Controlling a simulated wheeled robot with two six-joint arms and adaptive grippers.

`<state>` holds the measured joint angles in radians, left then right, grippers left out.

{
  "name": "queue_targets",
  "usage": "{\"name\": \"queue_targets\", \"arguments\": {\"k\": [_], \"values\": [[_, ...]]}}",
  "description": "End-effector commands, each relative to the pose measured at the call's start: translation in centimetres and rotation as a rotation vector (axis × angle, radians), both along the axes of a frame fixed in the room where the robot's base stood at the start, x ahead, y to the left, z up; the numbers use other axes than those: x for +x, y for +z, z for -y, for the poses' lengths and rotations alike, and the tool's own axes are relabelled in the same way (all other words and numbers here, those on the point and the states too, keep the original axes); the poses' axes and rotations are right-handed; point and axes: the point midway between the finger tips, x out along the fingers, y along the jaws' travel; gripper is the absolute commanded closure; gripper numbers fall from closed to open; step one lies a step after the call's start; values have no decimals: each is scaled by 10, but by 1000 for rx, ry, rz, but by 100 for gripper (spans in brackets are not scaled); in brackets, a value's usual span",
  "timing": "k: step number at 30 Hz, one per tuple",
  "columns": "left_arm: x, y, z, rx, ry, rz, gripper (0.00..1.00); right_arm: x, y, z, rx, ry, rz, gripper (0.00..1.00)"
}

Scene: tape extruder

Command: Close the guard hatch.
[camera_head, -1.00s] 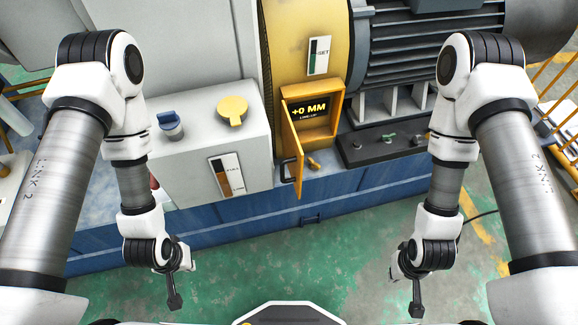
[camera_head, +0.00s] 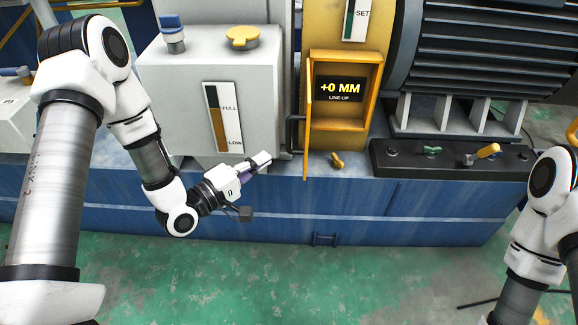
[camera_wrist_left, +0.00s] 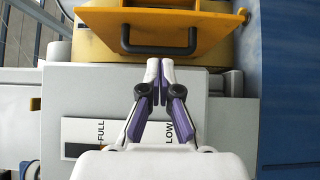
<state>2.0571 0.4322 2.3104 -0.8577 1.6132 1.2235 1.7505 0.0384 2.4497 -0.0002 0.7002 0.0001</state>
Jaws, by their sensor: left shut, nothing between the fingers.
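The yellow guard hatch (camera_head: 308,125) stands swung open and shows almost edge-on at the left side of the yellow box (camera_head: 374,100). Its dark handle (camera_head: 291,132) sticks out to the left. In the left wrist view the hatch (camera_wrist_left: 205,30) fills the top, with its black handle (camera_wrist_left: 160,48) across its face. My left gripper (camera_head: 267,158) is shut and empty, just left of and slightly below the handle. In the left wrist view its fingertips (camera_wrist_left: 160,66) are close below the handle; I cannot tell whether they touch it. My right gripper is outside the views.
A grey tank (camera_head: 185,90) with a level gauge (camera_head: 223,117) stands left of the hatch. Green floor (camera_head: 350,280) is free in front.

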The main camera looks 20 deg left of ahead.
Motion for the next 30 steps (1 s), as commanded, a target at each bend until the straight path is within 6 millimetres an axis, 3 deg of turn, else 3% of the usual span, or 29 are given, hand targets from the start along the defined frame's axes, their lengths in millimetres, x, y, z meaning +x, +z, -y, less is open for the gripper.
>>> {"name": "queue_targets", "arguments": {"k": [15, 30], "values": [[76, 2, 43, 4, -5, 0, 100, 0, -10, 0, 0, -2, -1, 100], [85, 3, 47, 2, -1, -2, 100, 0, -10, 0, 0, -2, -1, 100]]}}
